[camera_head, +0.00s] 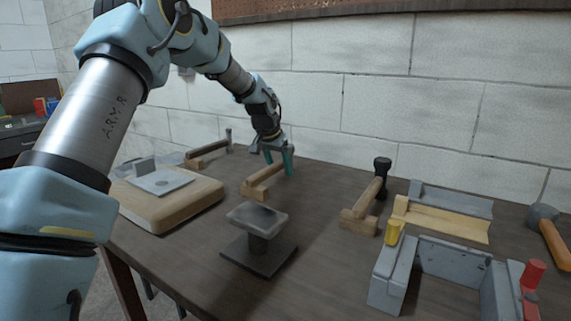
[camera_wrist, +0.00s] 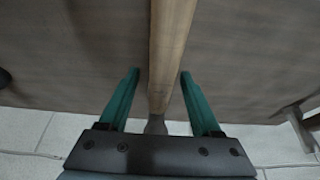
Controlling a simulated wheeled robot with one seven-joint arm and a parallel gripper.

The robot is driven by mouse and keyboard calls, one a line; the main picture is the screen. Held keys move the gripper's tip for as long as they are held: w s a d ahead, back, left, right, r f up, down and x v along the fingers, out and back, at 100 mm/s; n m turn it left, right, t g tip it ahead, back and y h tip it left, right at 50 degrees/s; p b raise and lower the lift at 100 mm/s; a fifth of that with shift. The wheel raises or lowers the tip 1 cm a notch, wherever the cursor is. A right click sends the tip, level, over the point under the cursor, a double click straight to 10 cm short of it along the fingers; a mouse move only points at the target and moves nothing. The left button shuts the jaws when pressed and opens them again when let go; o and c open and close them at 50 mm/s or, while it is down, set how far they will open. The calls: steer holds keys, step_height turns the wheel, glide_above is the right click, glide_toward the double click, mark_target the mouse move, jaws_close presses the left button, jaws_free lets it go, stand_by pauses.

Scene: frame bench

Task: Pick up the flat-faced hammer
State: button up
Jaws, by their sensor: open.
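A hammer with a pale wooden handle (camera_head: 268,173) lies on the bench, its near end on a small wooden block. In the wrist view its handle (camera_wrist: 170,50) runs down between the fingers to a grey part, mostly hidden by the gripper body. My gripper (camera_head: 279,163) is open over its far end, one finger on each side. In the wrist view the fingers (camera_wrist: 159,75) stand apart from the handle. The hammer's face is hidden, so I cannot tell whether it is the flat-faced one.
A grey pedestal (camera_head: 257,219), wooden board (camera_head: 165,205) and grey frame (camera_head: 455,260) are on the bench. The wall is close behind.

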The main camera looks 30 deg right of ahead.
steer(key=shift+f, duration=0.25)
steer(key=shift+c, duration=0.3)
jaws_close()
stand_by(0.5)
stand_by(0.9)
